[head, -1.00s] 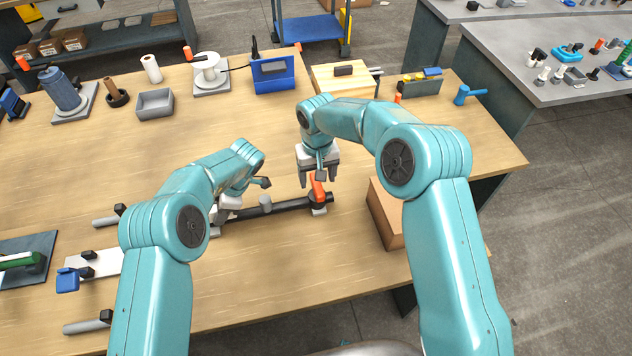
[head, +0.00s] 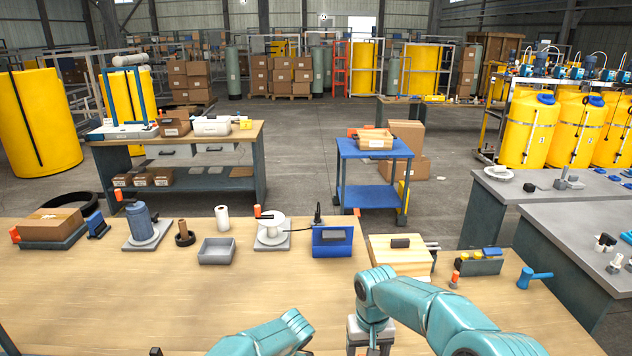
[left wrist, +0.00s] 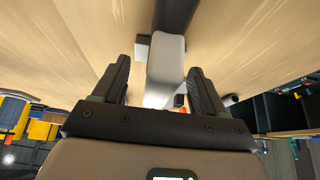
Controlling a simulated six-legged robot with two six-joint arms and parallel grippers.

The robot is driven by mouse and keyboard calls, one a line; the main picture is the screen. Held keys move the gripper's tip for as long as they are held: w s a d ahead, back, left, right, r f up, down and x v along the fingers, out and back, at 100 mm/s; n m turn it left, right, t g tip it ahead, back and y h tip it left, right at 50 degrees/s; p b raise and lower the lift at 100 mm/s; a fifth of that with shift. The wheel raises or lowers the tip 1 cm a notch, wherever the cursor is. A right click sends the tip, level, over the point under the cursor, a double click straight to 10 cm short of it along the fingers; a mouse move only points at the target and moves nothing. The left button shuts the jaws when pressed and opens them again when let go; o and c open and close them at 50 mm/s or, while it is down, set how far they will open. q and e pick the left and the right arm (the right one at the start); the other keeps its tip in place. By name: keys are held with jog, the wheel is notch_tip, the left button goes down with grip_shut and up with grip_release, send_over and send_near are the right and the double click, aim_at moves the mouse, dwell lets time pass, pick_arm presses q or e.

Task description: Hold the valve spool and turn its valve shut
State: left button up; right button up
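In the head view the spool and its valve are out of frame below. In the left wrist view a dark pipe (left wrist: 177,14), seemingly the valve spool, runs down from the top edge into a pale grey part (left wrist: 166,68). My left gripper (left wrist: 160,66) has its two dark fingers on either side of this grey part, with a gap showing at the left finger; it looks open around it. A small orange bit (left wrist: 179,101) shows behind. In the head view my right gripper (head: 370,347) is at the bottom edge, fingers apart, tips cut off, nothing seen between them.
Along the bench's (head: 130,290) back edge stand a grey tray (head: 217,251), a blue box (head: 332,242), a wooden box (head: 399,256) and a blue handled part (head: 533,277). The bench middle is clear. A blue cart (head: 374,150) stands behind.

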pick_arm(q)
jog(key=shift+r+p, duration=1.2)
jog(key=shift+r, duration=0.3)
pick_arm(e)
jog(key=shift+r, duration=1.2)
pick_arm(q)
jog(key=shift+r, duration=2.5)
